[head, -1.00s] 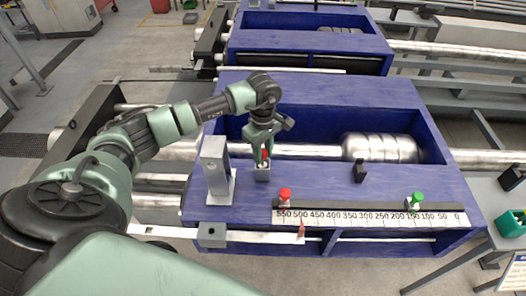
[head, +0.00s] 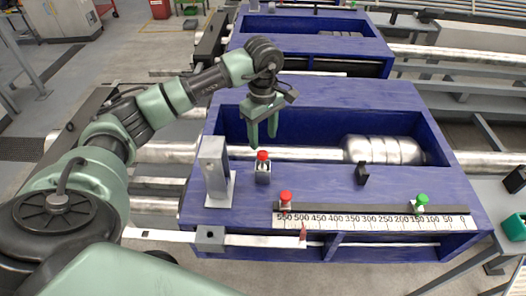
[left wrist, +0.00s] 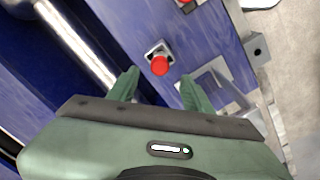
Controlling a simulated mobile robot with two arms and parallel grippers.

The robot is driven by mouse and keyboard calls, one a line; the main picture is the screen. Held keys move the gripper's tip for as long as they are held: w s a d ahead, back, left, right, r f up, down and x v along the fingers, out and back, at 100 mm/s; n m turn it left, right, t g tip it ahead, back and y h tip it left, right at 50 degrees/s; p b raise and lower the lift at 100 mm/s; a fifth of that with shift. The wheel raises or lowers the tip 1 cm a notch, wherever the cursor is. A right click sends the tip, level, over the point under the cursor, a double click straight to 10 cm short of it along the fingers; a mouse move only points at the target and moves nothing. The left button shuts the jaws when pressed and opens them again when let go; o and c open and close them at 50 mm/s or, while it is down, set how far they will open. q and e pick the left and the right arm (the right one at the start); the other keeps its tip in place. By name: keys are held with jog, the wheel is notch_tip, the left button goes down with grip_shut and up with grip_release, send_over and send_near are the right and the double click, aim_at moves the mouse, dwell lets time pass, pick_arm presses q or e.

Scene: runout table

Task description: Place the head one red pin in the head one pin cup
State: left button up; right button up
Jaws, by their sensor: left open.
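A red-headed pin (head: 263,156) stands upright in a small grey metal pin cup (head: 262,176) on the blue table, beside the grey upright bracket. The pin's red head also shows in the left wrist view (left wrist: 160,65), with the cup (left wrist: 157,50) around it. My left gripper (head: 263,138) is open and empty, its fingers pointing down above and just behind the pin. In the left wrist view its fingertips (left wrist: 157,76) are apart, with the red head a little beyond them. My right gripper is not in view.
A grey upright bracket (head: 214,169) stands just left of the cup. A second red pin (head: 285,198) and a green pin (head: 421,201) stand along the numbered scale (head: 370,221). A black block (head: 361,174) stands on the table's right half. A metal roller (head: 384,150) lies in the recess.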

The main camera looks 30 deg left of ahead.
pick_arm(q)
jog(key=shift+r+b, duration=0.4)
jog(key=shift+r, duration=1.7)
jog(key=shift+d, duration=0.1)
